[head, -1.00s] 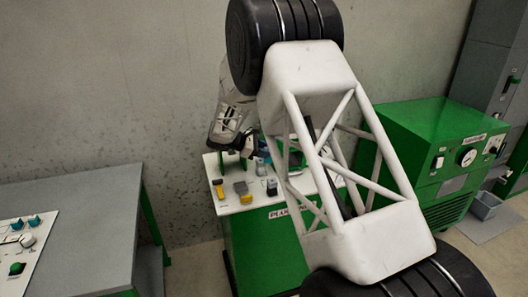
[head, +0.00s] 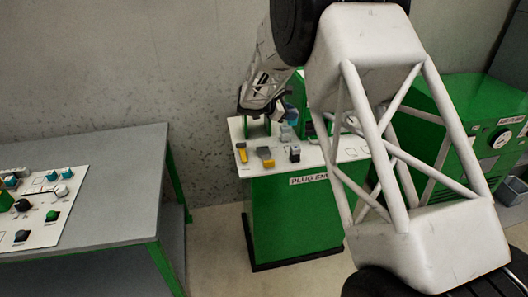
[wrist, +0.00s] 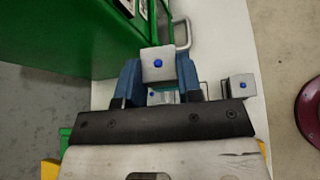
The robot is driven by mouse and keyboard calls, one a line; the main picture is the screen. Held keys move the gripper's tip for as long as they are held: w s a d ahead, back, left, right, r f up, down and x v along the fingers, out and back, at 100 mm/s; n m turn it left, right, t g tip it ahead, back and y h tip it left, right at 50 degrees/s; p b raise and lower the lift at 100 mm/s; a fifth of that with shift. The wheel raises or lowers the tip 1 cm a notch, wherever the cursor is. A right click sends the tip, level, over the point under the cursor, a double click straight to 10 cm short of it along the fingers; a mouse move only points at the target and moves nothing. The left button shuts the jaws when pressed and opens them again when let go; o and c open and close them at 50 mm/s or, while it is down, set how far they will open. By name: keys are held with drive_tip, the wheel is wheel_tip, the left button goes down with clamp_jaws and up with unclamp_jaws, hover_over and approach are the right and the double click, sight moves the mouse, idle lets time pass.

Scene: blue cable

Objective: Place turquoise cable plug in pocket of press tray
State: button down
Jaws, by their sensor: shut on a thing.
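My gripper shows in the wrist view (wrist: 158,80), its two blue fingers shut on a small grey block with a blue dot, which I take for the turquoise cable plug (wrist: 158,62). In the head view my gripper (head: 289,114) is over the back of the white-topped plug bench (head: 333,157); the held plug is too small to make out there. I cannot make out the press tray's pocket in either view.
A yellow plug (head: 241,153), a yellow-grey one (head: 265,157) and a grey-black one (head: 294,153) stand along the bench front. A second dotted grey block (wrist: 240,86) is right of my gripper. A grey table (head: 125,190) with a knobbed white panel (head: 42,212) is left.

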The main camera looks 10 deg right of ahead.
drive_tip(key=n+t, duration=0.1)
drive_tip(key=w+n+t, duration=0.1)
drive_tip(key=shift+r+t+y, duration=0.3)
drive_tip(key=shift+r, duration=0.05)
drive_tip(key=shift+s+a+r+n+t+y, duration=0.6)
drive_tip(key=shift+a+r+n+t+y, duration=2.15)
drive_tip(key=shift+n+t+y, duration=2.8)
drive_tip(key=s+a+f+n+g, duration=0.1)
drive_tip(key=s+a+f+n, duration=0.1)
drive_tip(key=s+f, duration=0.3)
drive_tip(key=s+a+f+n+g, duration=0.2)
drive_tip(key=s+a+f+n, duration=0.1)
drive_tip(key=s, duration=1)
wheel_tip(320, 180, down, 3)
drive_tip(key=shift+s+a+r+n+y, duration=0.1)
drive_tip(key=shift+s+a+n+y, duration=0.25)
drive_tip(key=shift+s+n, duration=0.1)
drive_tip(key=shift+w, duration=0.2)
drive_tip(key=w+f, duration=0.1)
drive_tip(key=w, duration=1.4)
drive_tip(key=shift+d+f, duration=0.2)
